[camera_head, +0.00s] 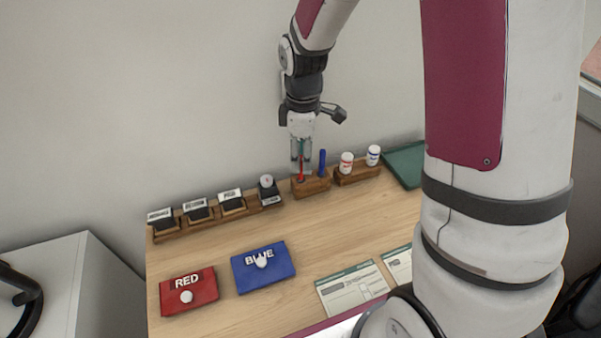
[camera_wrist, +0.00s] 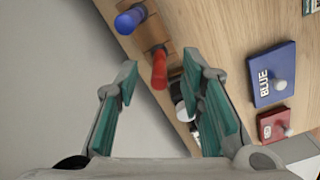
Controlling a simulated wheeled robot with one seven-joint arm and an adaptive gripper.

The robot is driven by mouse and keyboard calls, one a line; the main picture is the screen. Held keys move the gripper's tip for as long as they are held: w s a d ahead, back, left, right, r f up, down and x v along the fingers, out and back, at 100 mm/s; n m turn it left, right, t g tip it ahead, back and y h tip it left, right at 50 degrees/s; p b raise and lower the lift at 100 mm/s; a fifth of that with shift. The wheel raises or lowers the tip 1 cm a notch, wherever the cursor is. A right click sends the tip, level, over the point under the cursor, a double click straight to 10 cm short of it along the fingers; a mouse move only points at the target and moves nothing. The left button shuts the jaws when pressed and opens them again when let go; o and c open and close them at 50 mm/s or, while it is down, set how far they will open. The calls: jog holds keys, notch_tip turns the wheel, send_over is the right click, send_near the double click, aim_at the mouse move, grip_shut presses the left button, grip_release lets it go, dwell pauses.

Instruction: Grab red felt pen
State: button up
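The red felt pen (camera_head: 301,174) stands upright in a small wooden pen holder (camera_head: 318,187) at the back of the counter. In the wrist view the red pen (camera_wrist: 159,72) shows between the fingertips, with a gap on each side. My gripper (camera_head: 301,160) points down over the holder and is open, its fingers on either side of the pen's upper part. In the wrist view my gripper (camera_wrist: 161,82) has its green pads spread and holds nothing. A blue felt pen (camera_head: 322,163) stands beside the red one, to its right in the head view.
Two capped bottles (camera_head: 346,163) stand in a wooden rack right of the pens. Several stamps (camera_head: 231,200) stand in a row to the left. The counter's middle is clear.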

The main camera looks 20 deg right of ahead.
aim_at(301, 175)
notch_tip(301, 175, down, 4)
jog(key=shift+w+a+f, duration=0.1)
jog(key=shift+a, duration=0.05)
jog(key=shift+c, duration=0.6)
grip_shut()
